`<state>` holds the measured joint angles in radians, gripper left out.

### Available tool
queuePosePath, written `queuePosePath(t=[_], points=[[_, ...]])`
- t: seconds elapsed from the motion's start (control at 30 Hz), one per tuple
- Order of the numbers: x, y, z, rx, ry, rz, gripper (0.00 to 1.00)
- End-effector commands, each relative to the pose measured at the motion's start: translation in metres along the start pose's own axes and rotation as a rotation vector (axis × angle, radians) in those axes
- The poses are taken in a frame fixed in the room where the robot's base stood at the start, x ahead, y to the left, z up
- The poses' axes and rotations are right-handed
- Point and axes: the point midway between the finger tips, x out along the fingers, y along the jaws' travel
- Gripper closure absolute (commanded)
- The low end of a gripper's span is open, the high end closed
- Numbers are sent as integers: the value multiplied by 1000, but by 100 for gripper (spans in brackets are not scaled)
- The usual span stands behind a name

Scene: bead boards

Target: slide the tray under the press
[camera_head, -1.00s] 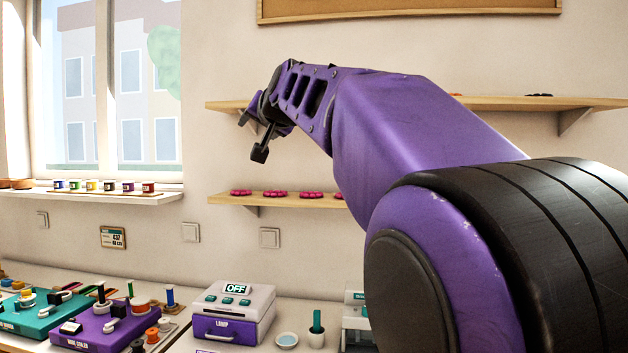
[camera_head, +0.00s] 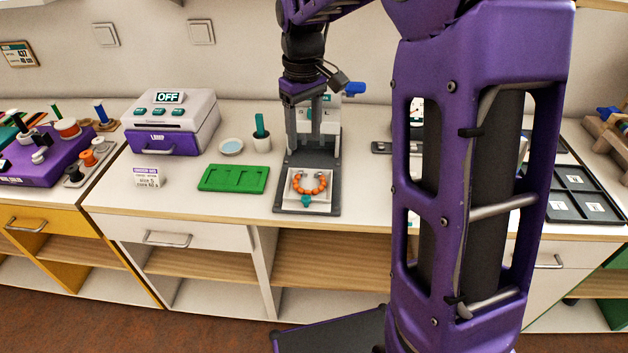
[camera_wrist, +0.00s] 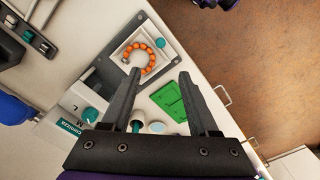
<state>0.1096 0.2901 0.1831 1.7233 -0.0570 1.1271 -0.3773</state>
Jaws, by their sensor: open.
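A square white tray (camera_head: 290,205) holds a ring of orange beads (camera_head: 322,184) with a teal piece at its front edge. It sits on the front part of a dark base plate (camera_head: 278,206). The white press (camera_head: 329,127) stands at the back of that plate, partly hidden behind my gripper (camera_head: 303,142). My gripper points down, open and empty, above the plate behind the tray. In the wrist view the tray (camera_wrist: 143,54) shows beyond the open fingers (camera_wrist: 160,74), and the press (camera_wrist: 72,97) is to their left. The fingers appear apart from the tray.
A green board (camera_head: 234,179) lies left of the plate, with a small sign (camera_head: 147,178), a blue dish (camera_head: 231,147) and a white pot (camera_head: 260,141) nearby. A lamp box (camera_head: 172,122) reads OFF. Dark trays (camera_head: 575,192) lie right. My arm hides some of the counter.

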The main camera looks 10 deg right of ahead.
Motion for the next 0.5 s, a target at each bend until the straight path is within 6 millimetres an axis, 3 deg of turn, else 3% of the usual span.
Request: queuePosePath(t=[0.17, 0.5], points=[[17, -1, 3, -7, -12, -4, 40], [88, -1, 3, -5, -11, -5, 40]])
